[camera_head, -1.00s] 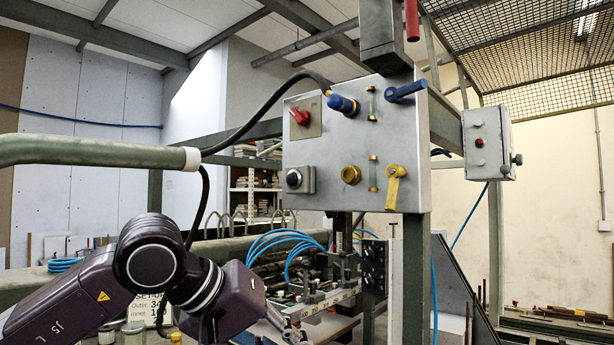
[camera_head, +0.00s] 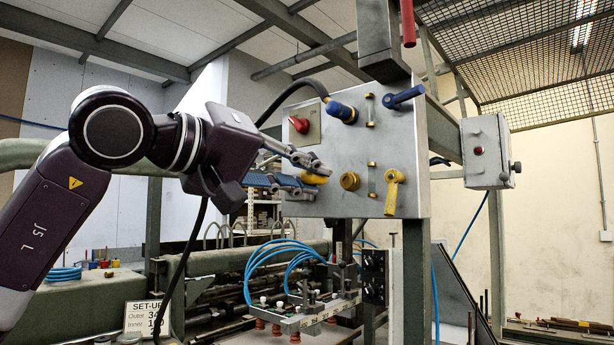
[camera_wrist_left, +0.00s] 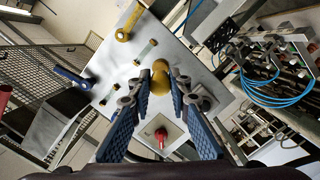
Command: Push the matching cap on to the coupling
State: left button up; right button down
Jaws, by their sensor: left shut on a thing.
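My left gripper (camera_head: 318,172) is shut on a yellow cap (camera_head: 314,179) and holds it in front of the grey panel (camera_head: 330,205). The cap is just left of the brass-yellow coupling (camera_head: 349,181) on the panel; a small gap shows between them in the head view. In the left wrist view, the left gripper (camera_wrist_left: 160,90) has the yellow cap between its fingertips, with yellow metal (camera_wrist_left: 160,66) directly beyond it. Cap and coupling overlap there, so I cannot tell their spacing. My right gripper is not in view.
A blue coupling (camera_head: 342,109) with a black hose sits above. A yellow lever (camera_head: 395,190), a blue lever (camera_head: 405,97) and a red switch (camera_head: 299,124) stick out of the panel. Blue hoses (camera_head: 275,255) and feeder parts lie below. A small grey box (camera_head: 487,152) is at right.

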aim_at(348, 183)
pick_arm(q)
jog(key=shift+p+x, duration=0.35)
jog(key=shift+x, duration=0.5)
jog(key=x, duration=0.2)
jog(key=p+x, duration=0.1)
jog(key=x, duration=0.1)
jog(key=shift+w+a+r, duration=0.2)
jog(key=shift+w+r, duration=0.05)
jog(key=shift+p, duration=0.6)
dwell(1.4)
jog(key=shift+w+d+p, duration=0.3)
jog(key=shift+w+p, duration=0.1)
dwell(0.4)
jog(key=o, duration=1)
